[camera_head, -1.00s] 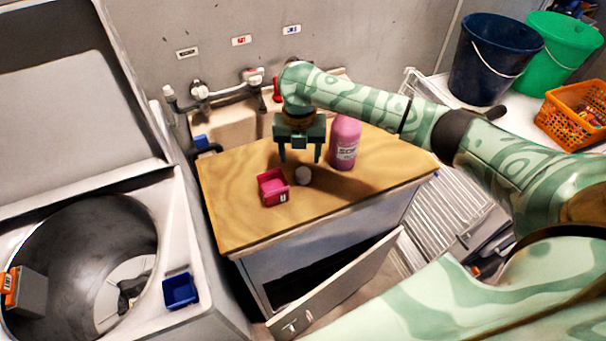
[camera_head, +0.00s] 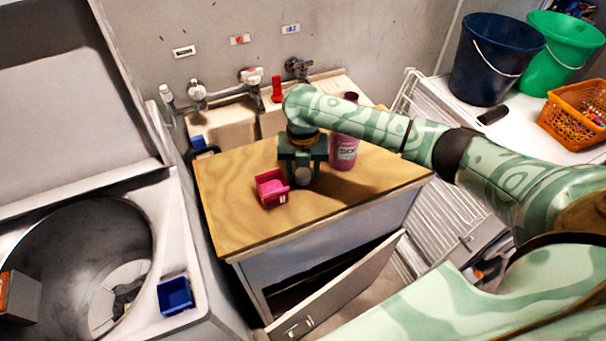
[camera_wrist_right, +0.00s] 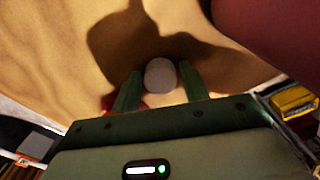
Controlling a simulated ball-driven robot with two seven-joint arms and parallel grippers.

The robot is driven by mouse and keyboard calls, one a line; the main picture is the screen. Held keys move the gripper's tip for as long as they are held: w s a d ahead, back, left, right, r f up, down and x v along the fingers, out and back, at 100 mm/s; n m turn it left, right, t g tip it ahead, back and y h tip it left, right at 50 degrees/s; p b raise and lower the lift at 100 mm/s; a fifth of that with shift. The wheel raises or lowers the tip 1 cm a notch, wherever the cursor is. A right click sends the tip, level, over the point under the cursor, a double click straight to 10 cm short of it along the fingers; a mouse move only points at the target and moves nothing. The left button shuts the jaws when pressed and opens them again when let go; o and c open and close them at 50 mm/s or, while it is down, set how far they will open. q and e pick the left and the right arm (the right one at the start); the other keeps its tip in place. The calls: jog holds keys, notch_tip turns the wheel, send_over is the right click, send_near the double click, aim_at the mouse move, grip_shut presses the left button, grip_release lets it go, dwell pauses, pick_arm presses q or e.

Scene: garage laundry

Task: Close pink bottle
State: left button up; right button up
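The pink bottle (camera_head: 344,153) stands upright on the wooden counter top, partly hidden behind my right arm. In the right wrist view the bottle (camera_wrist_right: 262,35) fills the upper right corner. A small pale round cap (camera_head: 303,177) lies on the counter left of the bottle. My right gripper (camera_head: 303,172) is lowered over it, pointing down. In the right wrist view the cap (camera_wrist_right: 160,75) sits between the two green fingers, with a small gap on each side, so the gripper is open. My left gripper is out of view.
A red box (camera_head: 272,188) with pink contents stands just left of the right gripper. A sink with taps lies behind the counter (camera_head: 230,215). A blue box (camera_head: 175,296) is on the washer at left.

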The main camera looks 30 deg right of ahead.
aim_at(303, 172)
jog(key=c, duration=0.6)
jog(key=shift+r+p, duration=0.35)
jog(key=shift+r, duration=0.25)
notch_tip(303, 172, up, 3)
jog(key=shift+s+f+p, duration=0.1)
jog(key=shift+p, duration=0.65)
jog(key=shift+s+a+r+p, duration=0.55)
jog(key=shift+s+r+p, duration=0.7)
jog(key=shift+s, duration=1)
jog(key=shift+s+a+r+p, duration=0.55)
jog(key=shift+s+r+p, duration=0.25)
jog(key=shift+s+r, duration=1.2)
jog(key=shift+s+a+r+p, duration=0.55)
jog(key=shift+s+r+p, duration=0.55)
jog(key=shift+s, duration=1.4)
jog(key=shift+r, duration=0.1)
